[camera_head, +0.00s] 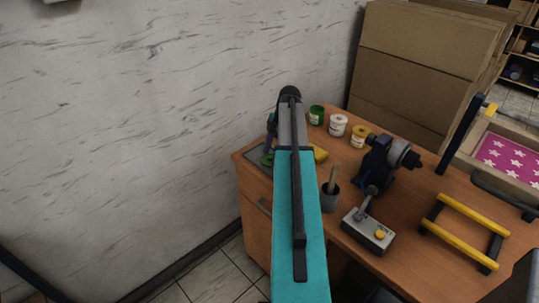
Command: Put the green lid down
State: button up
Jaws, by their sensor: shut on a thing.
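The green lid (267,160) shows as a small green disc at the left end of the wooden table, over a grey flat mat or tray (254,156). My gripper (268,150) is shut on the lid, just above it in the picture and partly hidden by my teal arm. I cannot tell whether the lid touches the grey surface. A small jar with a green top (316,115) stands at the back of the table, right of my arm.
A white jar (338,126) and a yellow jar (360,137) stand beside the green one. A yellow block (320,154), a dark cup (330,198), a dark machine (385,163) and a grey control box (369,231) stand right of my arm. A wall is behind.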

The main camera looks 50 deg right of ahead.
jog(key=o, duration=1)
jog(key=shift+b+v, duration=1.5)
jog(key=shift+v, duration=4.6)
jog(key=shift+w, duration=0.1)
